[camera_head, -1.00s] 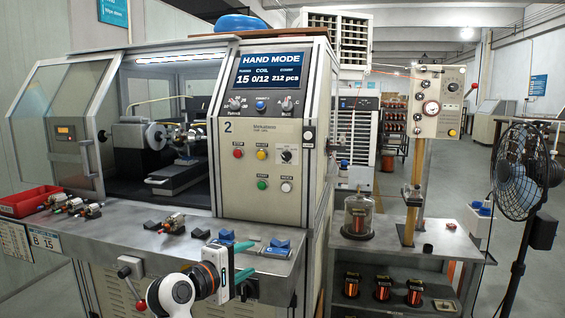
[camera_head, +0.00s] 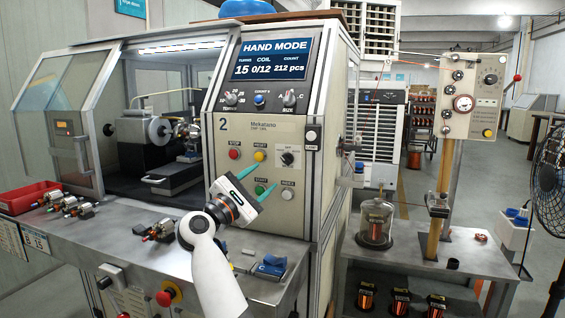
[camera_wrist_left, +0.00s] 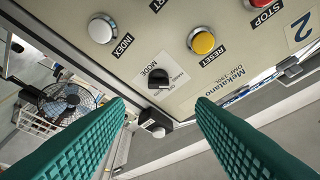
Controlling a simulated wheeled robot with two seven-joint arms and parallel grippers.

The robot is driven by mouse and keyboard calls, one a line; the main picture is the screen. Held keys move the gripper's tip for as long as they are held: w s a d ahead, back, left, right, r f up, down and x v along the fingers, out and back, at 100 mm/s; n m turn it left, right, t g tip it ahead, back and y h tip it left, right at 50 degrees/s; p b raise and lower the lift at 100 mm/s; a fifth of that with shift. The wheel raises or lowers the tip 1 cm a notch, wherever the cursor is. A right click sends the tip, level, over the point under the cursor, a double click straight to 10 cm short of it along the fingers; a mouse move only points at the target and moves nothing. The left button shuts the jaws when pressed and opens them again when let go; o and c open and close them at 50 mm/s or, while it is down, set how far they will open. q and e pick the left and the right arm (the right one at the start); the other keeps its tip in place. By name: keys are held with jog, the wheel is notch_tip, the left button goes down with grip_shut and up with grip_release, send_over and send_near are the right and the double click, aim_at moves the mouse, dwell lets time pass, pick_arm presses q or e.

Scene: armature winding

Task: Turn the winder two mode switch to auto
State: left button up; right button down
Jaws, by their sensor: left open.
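The mode switch (camera_head: 287,158) is a small black knob on winder two's cream panel (camera_head: 260,220), below and right of the printed 2. In the left wrist view the black mode knob (camera_wrist_left: 159,79) sits beside its MODE label, roughly centred between the fingers and beyond their tips. The winder's display (camera_head: 271,60) reads HAND MODE. My left gripper (camera_head: 267,175) is open, with green fingers pointing at the panel, below and left of the knob in the head view. Its fingers (camera_wrist_left: 161,101) have nothing between them. My right gripper is not in view.
Red stop (camera_head: 234,154) and yellow reset (camera_head: 260,156) buttons lie left of the knob. Green start (camera_head: 261,189) and white index (camera_head: 287,194) buttons lie below. A small box (camera_head: 312,137) juts from the panel's right edge. A fan (camera_head: 550,185) stands far right.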

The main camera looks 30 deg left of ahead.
aim_at(285, 161)
pick_arm(q)
jog(key=p+x, duration=0.1)
jog(key=x, duration=0.6)
jog(key=shift+w, duration=0.1)
jog(key=shift+w+r, duration=0.15)
jog(key=shift+w, duration=0.7)
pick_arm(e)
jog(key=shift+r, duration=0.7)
pick_arm(q)
jog(key=c, duration=1)
jog(key=shift+o, duration=0.2)
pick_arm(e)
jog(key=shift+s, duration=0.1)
